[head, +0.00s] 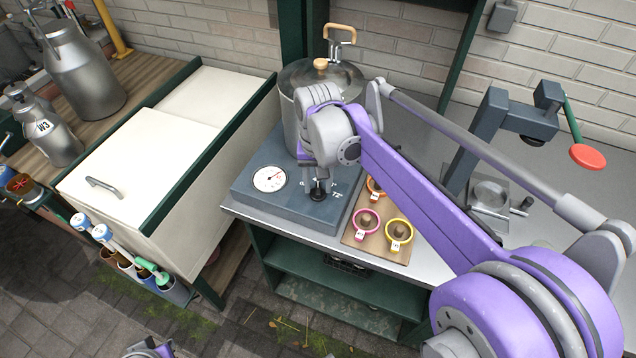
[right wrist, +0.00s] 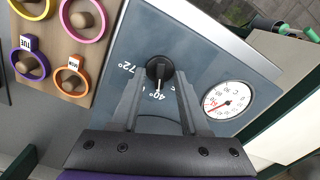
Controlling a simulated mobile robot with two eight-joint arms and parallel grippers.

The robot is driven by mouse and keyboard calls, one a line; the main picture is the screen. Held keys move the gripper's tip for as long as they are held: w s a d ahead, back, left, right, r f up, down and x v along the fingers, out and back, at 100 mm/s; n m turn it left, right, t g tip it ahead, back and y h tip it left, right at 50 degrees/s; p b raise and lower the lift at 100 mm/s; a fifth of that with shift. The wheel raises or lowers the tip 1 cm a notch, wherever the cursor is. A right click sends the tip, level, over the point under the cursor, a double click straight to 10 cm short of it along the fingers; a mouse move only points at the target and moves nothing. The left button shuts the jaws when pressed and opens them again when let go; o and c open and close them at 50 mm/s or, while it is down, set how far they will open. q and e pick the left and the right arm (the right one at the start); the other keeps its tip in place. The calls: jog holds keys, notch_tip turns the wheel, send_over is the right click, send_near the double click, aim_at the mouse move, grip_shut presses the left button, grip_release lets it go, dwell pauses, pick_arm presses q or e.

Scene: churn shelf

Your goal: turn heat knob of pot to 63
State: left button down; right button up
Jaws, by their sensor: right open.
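The pot (head: 291,118) is a tall grey metal vessel with a wooden-knobbed lid, standing on a blue-grey base (head: 309,211). The black heat knob (right wrist: 159,68) is on that base; its white pointer line faces the printed 40° mark, with 72° printed to the left in the right wrist view. A round white dial (right wrist: 228,101) with a red needle sits beside it and also shows in the head view (head: 269,178). My right gripper (right wrist: 160,78) is open, its fingertips on either side of the knob; I cannot tell whether they touch it. Only a purple-grey bit of my left arm shows at the bottom.
A wooden board (head: 377,244) with several coloured rings stands right of the base. A grey press with a red-knobbed lever (head: 587,156) is further right. A white chest (head: 140,160) stands left, with milk cans (head: 84,72) beyond it.

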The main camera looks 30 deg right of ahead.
aim_at(318, 188)
notch_tip(318, 188, up, 10)
jog(key=shift+r+p, duration=0.2)
jog(key=shift+p, duration=0.15)
dwell(0.4)
